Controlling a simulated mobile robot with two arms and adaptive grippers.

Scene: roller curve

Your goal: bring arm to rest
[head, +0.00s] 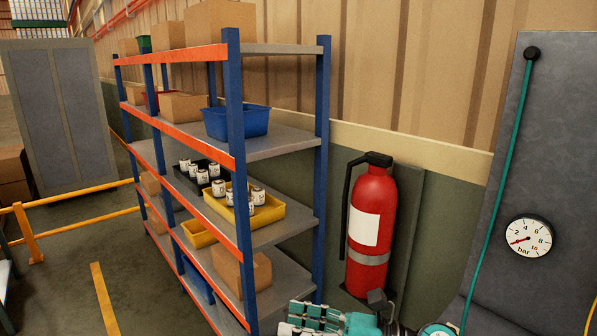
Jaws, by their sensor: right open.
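My right gripper (296,318) shows at the bottom edge of the head view, teal and grey, with its fingers pointing left. It is open, and I see nothing between its fingers. It is low in front of the right end of the shelf rack and below the fire extinguisher. The lower part of the gripper is cut off by the picture edge. My left gripper is not in view.
A blue and orange shelf rack (322,130) holds boxes, a blue bin (236,122) and a yellow tray (270,216) with white cans. A red fire extinguisher (371,215) hangs right of it. A pressure gauge (528,236) is at right. A yellow rail (85,193) stands left.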

